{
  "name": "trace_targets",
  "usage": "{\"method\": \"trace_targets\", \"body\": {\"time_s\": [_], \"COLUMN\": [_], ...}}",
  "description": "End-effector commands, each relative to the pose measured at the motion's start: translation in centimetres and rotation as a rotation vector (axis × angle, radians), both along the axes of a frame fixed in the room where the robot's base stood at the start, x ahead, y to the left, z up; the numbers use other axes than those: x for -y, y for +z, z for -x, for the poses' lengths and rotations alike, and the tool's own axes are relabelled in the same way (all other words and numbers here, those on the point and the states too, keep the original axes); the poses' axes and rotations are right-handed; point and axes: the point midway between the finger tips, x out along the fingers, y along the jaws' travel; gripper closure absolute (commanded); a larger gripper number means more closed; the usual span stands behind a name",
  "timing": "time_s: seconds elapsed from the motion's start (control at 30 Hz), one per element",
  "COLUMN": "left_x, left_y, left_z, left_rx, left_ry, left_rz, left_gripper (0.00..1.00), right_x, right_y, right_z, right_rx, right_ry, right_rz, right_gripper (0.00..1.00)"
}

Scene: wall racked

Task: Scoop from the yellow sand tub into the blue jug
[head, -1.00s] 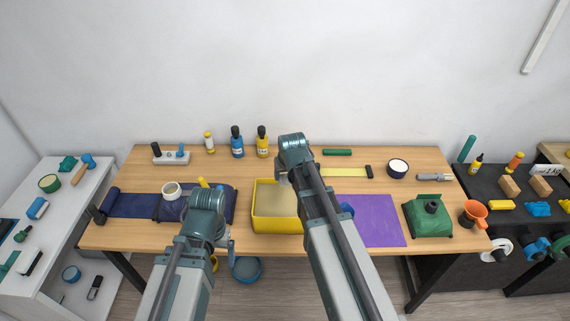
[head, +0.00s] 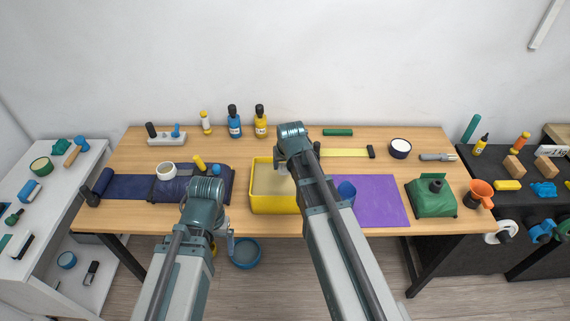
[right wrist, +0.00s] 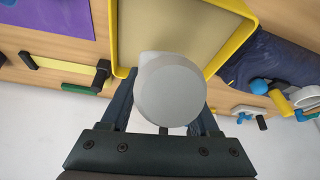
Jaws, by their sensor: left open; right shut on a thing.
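The yellow tub (head: 253,203) with beige sand stands at the table's front, left of my right arm. It also shows in the right wrist view (right wrist: 236,47). My right gripper (right wrist: 163,112) is shut on a pale grey scoop (right wrist: 175,92), over the tub's area in that view. In the head view my right arm mostly hides that gripper. I cannot tell whether the scoop holds sand. The blue jug (head: 347,188) stands on the purple mat, partly hidden behind my right arm. My left gripper (head: 228,240) is open and empty at the table's front edge, left of the tub.
The purple mat (head: 382,205) lies to the right, beside a green block-like object (head: 430,200). Bottles (head: 234,125) stand at the back. A blue basin (head: 245,255) is below the table.

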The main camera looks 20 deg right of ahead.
Motion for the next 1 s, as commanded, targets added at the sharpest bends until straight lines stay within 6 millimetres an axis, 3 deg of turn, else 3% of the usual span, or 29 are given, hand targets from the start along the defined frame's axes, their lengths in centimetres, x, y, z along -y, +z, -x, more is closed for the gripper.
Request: {"method": "trace_targets", "body": {"time_s": [0.03, 0.6, 1.0], "left_x": [0.0, 0.0, 0.0], "left_y": [-1.0, -6.3, -7.2], "left_z": [0.0, 0.0, 0.0], "left_rx": [0.000, 0.000, 0.000], "left_ry": [0.000, 0.003, 0.003], "left_rz": [0.000, 0.000, 0.000], "left_gripper": [0.08, 0.08, 0.08], "right_x": [0.0, 0.0, 0.0], "right_y": [-1.0, -6.4, -7.2], "right_z": [0.0, 0.0, 0.0], "right_rx": [0.000, 0.000, 0.000], "right_ry": [0.000, 0.000, 0.000], "right_rz": [0.000, 0.000, 0.000], "right_gripper": [0.94, 0.94, 0.94]}}
